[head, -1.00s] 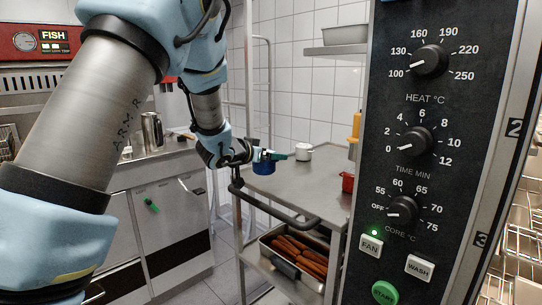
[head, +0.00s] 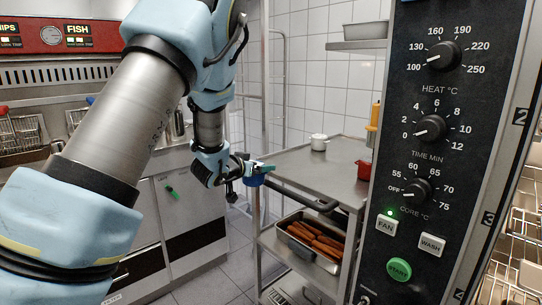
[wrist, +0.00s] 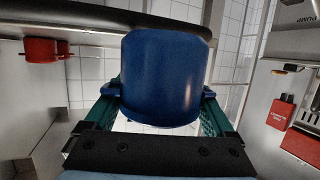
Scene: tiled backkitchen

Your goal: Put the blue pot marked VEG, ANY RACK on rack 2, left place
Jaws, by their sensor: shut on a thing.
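The blue pot (wrist: 165,75) fills the middle of the wrist view, between the green fingers of my gripper (wrist: 160,118). My gripper is shut on it. In the head view my gripper (head: 262,171) holds the blue pot (head: 254,180) by the near left corner of the steel trolley, above the floor. The pot's marking cannot be read from here. At the right edge of the head view, the open oven shows wire racks (head: 512,240) beside number plates 2 (head: 521,115) and 3 (head: 488,218). The left place of rack 2 is not clearly visible.
The steel trolley (head: 300,165) carries a white pot (head: 319,142) and a red pot (head: 364,170); a tray of sausages (head: 290,232) sits below. The oven's control panel (head: 425,150) stands between the trolley and the racks. Fryers and counters line the left.

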